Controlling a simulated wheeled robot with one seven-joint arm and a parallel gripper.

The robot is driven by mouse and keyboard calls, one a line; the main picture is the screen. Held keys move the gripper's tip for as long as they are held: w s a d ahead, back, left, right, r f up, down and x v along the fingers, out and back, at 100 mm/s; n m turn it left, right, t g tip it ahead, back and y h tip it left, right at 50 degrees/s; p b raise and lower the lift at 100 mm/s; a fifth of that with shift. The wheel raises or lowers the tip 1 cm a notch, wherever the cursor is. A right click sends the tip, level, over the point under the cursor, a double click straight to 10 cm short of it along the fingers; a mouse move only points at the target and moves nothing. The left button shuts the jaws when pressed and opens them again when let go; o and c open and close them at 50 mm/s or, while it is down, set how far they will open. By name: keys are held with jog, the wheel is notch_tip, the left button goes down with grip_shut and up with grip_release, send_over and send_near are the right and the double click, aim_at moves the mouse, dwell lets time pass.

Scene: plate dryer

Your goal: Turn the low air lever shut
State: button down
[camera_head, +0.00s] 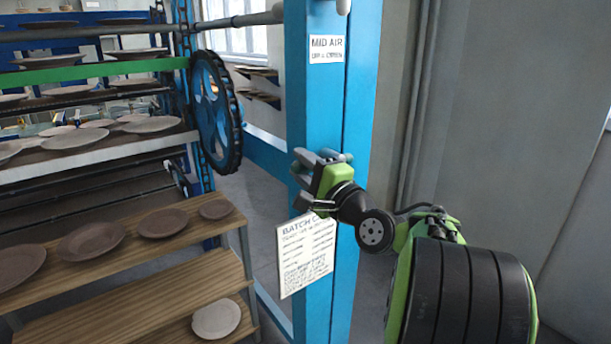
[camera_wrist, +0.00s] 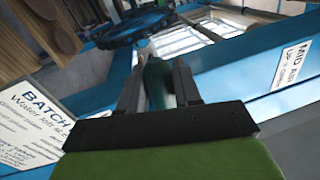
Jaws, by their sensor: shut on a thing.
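My gripper (camera_head: 306,180) is at the blue post (camera_head: 362,100) in the head view, below the MID AIR sign (camera_head: 326,49). In the wrist view, my gripper (camera_wrist: 160,78) has its two dark fingers on either side of a dark green lever handle (camera_wrist: 156,82) and is shut on it. The handle points away from the palm, toward the post side. No label for low air can be read in either view. The gripper hides most of the lever in the head view, so its exact angle is hard to tell.
A batch card (camera_head: 307,253) hangs on the post just below my gripper. A spoked blue wheel (camera_head: 216,112) and racks of plates (camera_head: 85,135) stand to the left. Wooden shelves (camera_head: 130,250) with brown plates are at lower left. A grey wall is at right.

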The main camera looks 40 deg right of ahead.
jog(key=shift+f+n+b, duration=0.65)
jog(key=shift+n+b, duration=0.05)
jog(key=shift+b, duration=0.05)
jog(key=c, duration=0.9)
grip_release()
